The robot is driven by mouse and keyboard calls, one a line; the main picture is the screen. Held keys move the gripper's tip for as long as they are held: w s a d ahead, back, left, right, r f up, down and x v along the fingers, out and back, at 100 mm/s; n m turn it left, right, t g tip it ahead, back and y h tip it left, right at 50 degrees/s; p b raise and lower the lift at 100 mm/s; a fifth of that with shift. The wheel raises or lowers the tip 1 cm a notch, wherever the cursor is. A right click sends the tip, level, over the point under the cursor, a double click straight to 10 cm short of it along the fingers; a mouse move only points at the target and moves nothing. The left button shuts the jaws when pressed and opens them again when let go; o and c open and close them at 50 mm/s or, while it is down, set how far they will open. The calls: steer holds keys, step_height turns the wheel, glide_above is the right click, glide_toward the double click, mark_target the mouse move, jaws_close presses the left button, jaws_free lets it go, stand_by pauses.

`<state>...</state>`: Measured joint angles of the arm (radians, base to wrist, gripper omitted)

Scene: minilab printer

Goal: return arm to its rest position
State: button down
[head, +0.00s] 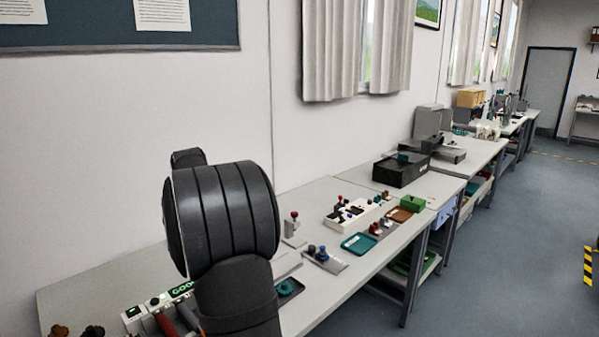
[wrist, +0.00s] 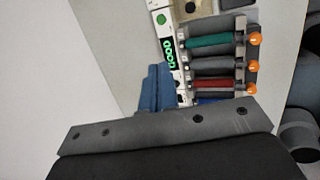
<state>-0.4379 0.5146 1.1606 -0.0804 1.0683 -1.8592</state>
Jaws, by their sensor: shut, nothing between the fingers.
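My gripper (wrist: 157,72) shows in the wrist view as two blue fingers pressed together, with nothing between them. They stick up past the grey mounting bar, just left of a panel with a lit green display (wrist: 172,53). In the head view my dark arm link covers the middle left of the workbench (head: 327,193), and my gripper itself does not show there. Whether the fingers touch the panel cannot be told.
A rack holds tools with green, grey and red (wrist: 211,86) handles and orange ends, right of my fingers. Along the bench stand a teal tray (head: 358,243), a white stamp rack (head: 350,214), a green box (head: 420,203) and a black machine (head: 400,171). The wall lies behind the bench.

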steer(key=v, duration=0.5)
steer(key=shift+s+r, duration=0.15)
steer(key=shift+r, duration=0.2)
stand_by(0.6)
steer(key=c, duration=1.9)
jaws_free()
steer(key=shift+f, duration=0.1)
steer(key=shift+c, duration=0.2)
steer(key=o, duration=1.8)
steer(key=s+a+f, duration=0.1)
steer(key=a+f, duration=0.1)
steer(key=s+a+f, duration=0.1)
steer(key=a+f, duration=0.1)
steer(key=a, duration=0.1)
steer(key=s+a+f, duration=0.2)
steer(key=f, duration=0.1)
steer(key=shift+a+f, duration=0.1)
steer(key=shift+a, duration=0.25)
steer(key=shift+c, duration=0.2)
steer(key=shift+o, duration=0.9)
steer(key=d+x, duration=0.1)
steer(key=x, duration=0.8)
steer(key=shift+a+f, duration=0.3)
steer(key=shift+a, duration=0.2)
steer(key=shift+r, duration=0.15)
steer(key=v, duration=0.9)
steer(key=shift+s+r, duration=0.15)
steer(key=shift+r, duration=0.2)
